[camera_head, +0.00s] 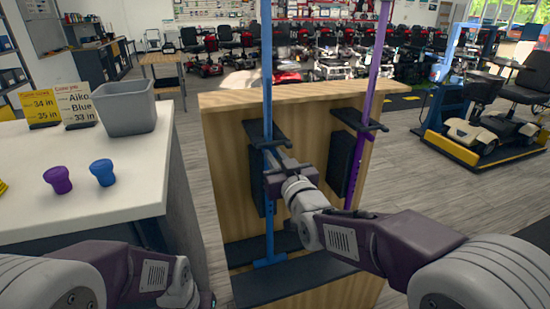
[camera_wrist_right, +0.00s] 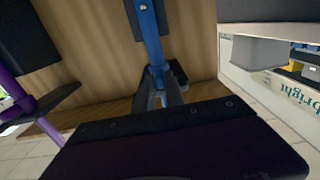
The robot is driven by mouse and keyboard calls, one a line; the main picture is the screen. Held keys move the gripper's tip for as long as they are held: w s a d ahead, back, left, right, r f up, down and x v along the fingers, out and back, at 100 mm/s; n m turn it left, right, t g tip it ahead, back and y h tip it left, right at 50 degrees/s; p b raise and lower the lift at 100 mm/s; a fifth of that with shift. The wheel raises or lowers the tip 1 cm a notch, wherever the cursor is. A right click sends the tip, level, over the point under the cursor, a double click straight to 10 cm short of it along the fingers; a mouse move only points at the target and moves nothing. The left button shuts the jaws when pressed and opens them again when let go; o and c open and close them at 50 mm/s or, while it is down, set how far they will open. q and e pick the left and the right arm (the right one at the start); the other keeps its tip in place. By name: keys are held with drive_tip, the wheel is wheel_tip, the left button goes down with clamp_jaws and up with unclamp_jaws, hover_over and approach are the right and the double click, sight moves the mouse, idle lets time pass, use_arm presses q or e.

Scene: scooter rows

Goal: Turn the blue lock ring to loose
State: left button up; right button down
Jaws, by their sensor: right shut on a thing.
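A blue pole (camera_head: 268,62) stands upright against a wooden stand, held by dark brackets, with a blue foot bar (camera_head: 270,260) at its base. My right gripper (camera_head: 272,168) is at the pole just below the upper bracket, shut on the blue lock ring, which it mostly hides in the head view. In the right wrist view the blue pole (camera_wrist_right: 147,25) runs down to the blue ring (camera_wrist_right: 157,72) between my fingers (camera_wrist_right: 168,94). The ring's setting cannot be read. My left arm comes in at the lower left; its gripper is out of view.
A purple pole (camera_head: 377,60) stands to the right on the same wooden stand (camera_head: 225,130). The white counter (camera_head: 100,185) at left holds a grey bin (camera_head: 125,110), a purple cup-like piece (camera_head: 58,180), a blue one (camera_head: 102,172) and yellow and white cards.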

drive_tip(key=n+y, duration=0.1)
drive_tip(key=d+n+g+y+p, duration=0.1)
drive_tip(key=n+g+y, duration=0.1)
drive_tip(key=y, duration=0.1)
drive_tip(key=shift+w+d+r, duration=0.15)
drive_tip(key=shift+w+d, duration=0.2)
drive_tip(key=shift+w, duration=0.05)
drive_tip(key=n+g+y+b, duration=0.1)
drive_tip(key=g+y+b, duration=0.1)
drive_tip(key=b, duration=0.1)
drive_tip(key=n+y+b, duration=0.1)
drive_tip(key=shift+w+d+n+g+b, duration=0.3)
drive_tip(key=shift+w+d+g+b, duration=0.05)
drive_tip(key=shift+g, duration=0.05)
drive_tip(key=c, duration=1.4)
unclamp_jaws()
